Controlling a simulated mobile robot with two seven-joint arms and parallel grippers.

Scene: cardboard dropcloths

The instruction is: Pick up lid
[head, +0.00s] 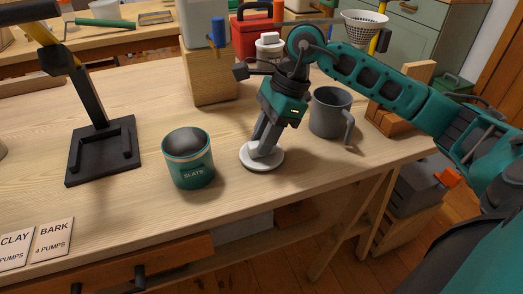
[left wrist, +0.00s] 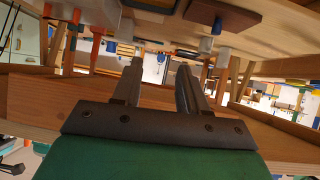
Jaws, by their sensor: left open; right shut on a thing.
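A pale round lid (head: 274,160) lies flat at or just above the wooden tabletop, near its front edge. My right gripper (head: 259,150) points down at it and is shut on it; the fingers hide the grip point. A teal canister labelled SLATE (head: 190,162), dark on top, stands just left of the lid, apart from it. My left gripper is out of the head view; in the left wrist view it (left wrist: 160,70) is open, with nothing between its fingers.
A grey mug (head: 329,112) stands close behind and right of my right gripper. A black stand (head: 102,150) is at the left, and cards (head: 52,239) lie at the front left. A wooden block (head: 212,84) stands behind. The tabletop between stand and canister is clear.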

